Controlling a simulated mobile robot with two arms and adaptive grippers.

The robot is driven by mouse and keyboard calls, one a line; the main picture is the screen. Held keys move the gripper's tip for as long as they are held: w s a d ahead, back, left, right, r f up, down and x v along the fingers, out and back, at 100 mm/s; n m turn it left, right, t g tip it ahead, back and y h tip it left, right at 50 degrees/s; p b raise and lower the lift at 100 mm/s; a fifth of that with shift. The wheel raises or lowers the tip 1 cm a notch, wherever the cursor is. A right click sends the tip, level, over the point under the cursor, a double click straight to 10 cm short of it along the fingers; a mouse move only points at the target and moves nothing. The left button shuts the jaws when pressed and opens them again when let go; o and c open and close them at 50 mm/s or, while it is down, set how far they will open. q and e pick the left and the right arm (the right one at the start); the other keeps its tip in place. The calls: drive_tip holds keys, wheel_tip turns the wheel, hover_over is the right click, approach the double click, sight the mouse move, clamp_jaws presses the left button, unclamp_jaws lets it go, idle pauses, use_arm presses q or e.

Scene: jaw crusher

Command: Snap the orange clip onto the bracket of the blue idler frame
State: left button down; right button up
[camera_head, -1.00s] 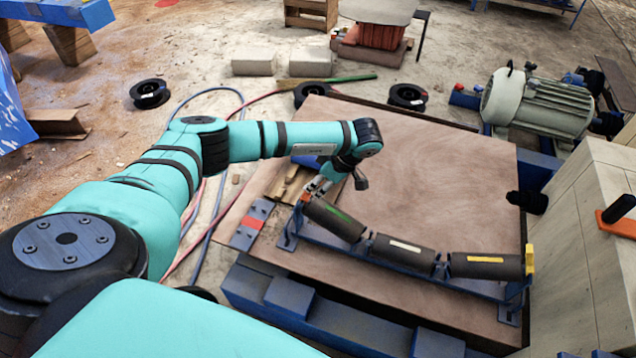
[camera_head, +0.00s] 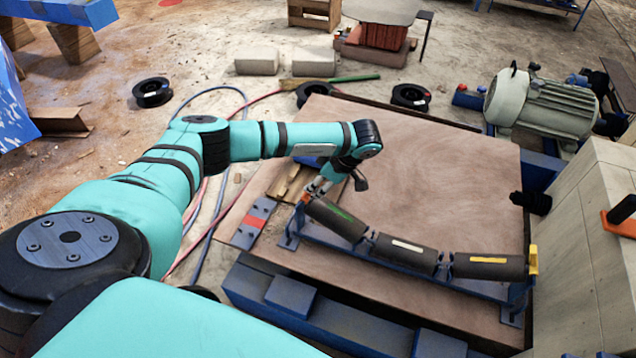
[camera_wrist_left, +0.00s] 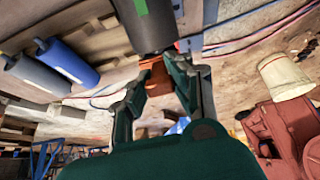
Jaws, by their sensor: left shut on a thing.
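The blue idler frame (camera_head: 410,268) stands on the brown board with three dark rollers in a row; the left roller (camera_head: 335,218) has a green stripe. My left gripper (camera_head: 312,190) is at the frame's left end. It is shut on the small orange clip (camera_head: 306,198), by the outer end of that roller. In the left wrist view the orange clip (camera_wrist_left: 156,78) sits between the fingertips (camera_wrist_left: 160,68), just below the green-striped roller (camera_wrist_left: 146,22). The bracket is largely hidden there, and I cannot tell whether the clip is seated on it. My right gripper is not in view.
A yellow piece (camera_head: 533,260) sits at the frame's right end. A blue beam structure (camera_head: 320,300) runs along the front. A grey motor (camera_head: 540,103) and a pale block wall (camera_head: 600,250) stand at the right. The brown board (camera_head: 440,170) behind the rollers is clear.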

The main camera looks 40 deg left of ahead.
use_arm(q)
drive_tip(key=shift+a+f, duration=0.1)
drive_tip(key=shift+f, duration=0.1)
drive_tip(key=c, duration=1.5)
unclamp_jaws()
drive_tip(key=o, duration=0.4)
drive_tip(key=shift+c, duration=0.2)
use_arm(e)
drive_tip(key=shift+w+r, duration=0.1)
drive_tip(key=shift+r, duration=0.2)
use_arm(q)
drive_tip(key=v, duration=1.2)
